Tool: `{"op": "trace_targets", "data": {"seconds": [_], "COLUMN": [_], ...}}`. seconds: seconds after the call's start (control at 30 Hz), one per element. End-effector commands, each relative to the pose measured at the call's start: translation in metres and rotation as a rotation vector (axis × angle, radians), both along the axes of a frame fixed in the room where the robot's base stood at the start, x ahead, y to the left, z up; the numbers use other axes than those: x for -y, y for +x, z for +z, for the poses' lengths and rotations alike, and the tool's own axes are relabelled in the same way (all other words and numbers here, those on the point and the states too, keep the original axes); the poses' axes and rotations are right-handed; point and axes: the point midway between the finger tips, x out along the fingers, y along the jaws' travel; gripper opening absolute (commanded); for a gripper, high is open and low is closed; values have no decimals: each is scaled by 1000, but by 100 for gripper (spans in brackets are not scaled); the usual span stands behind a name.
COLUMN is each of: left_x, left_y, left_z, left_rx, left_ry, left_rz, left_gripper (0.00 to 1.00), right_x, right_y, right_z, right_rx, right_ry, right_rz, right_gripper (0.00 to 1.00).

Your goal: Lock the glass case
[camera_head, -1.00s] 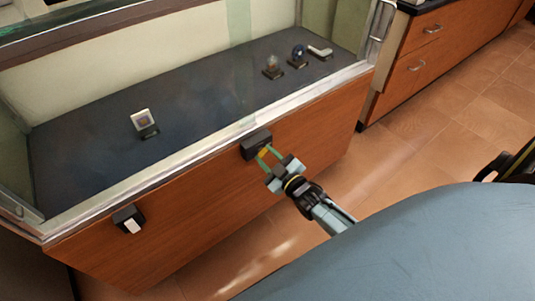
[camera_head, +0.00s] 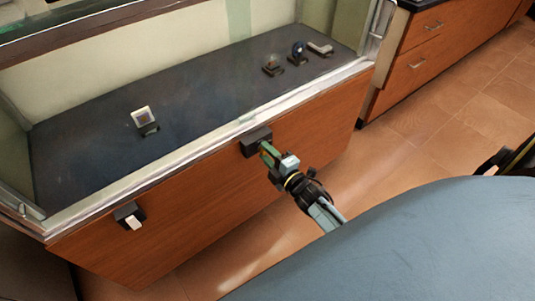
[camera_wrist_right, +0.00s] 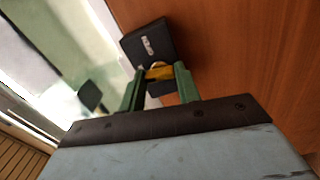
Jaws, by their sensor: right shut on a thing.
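The glass case (camera_head: 215,137) has a pale frame above a brown wooden front. A black lock box (camera_head: 256,141) is fixed to that front, just below the frame; it also shows in the right wrist view (camera_wrist_right: 143,43). My right gripper (camera_head: 266,152) is at this box with its green fingers shut on a small yellow key-like piece (camera_wrist_right: 158,73). The piece sits between the fingertips, against the box by a silvery round part. How deep it goes in is hidden. My left gripper is not in view.
A second black box with a white piece (camera_head: 133,223) is on the case front at left. Small exhibits, such as a framed square (camera_head: 141,117) and a dark blue round one (camera_head: 299,49), stand inside.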

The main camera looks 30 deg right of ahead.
Motion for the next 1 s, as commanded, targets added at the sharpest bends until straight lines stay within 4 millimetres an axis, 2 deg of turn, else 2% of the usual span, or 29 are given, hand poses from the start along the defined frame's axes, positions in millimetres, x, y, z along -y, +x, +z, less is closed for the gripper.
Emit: {"op": "trace_targets", "data": {"seconds": [0.4,0.9,0.93,1.0], "left_x": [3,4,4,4], "left_y": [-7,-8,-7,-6], "left_z": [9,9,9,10], "left_rx": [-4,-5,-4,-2], "left_ry": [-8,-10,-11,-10], "left_rz": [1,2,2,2], "left_gripper": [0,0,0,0], "right_x": [0,0,0,0], "right_y": [-1,-1,-1,-1], "right_z": [-1,-1,-1,-1], "right_rx": [9,10,10,10], "right_ry": [-157,-173,-173,-172], "right_rz": [-1,-1,-1,-1], "right_gripper": [10,10,37,46]}}
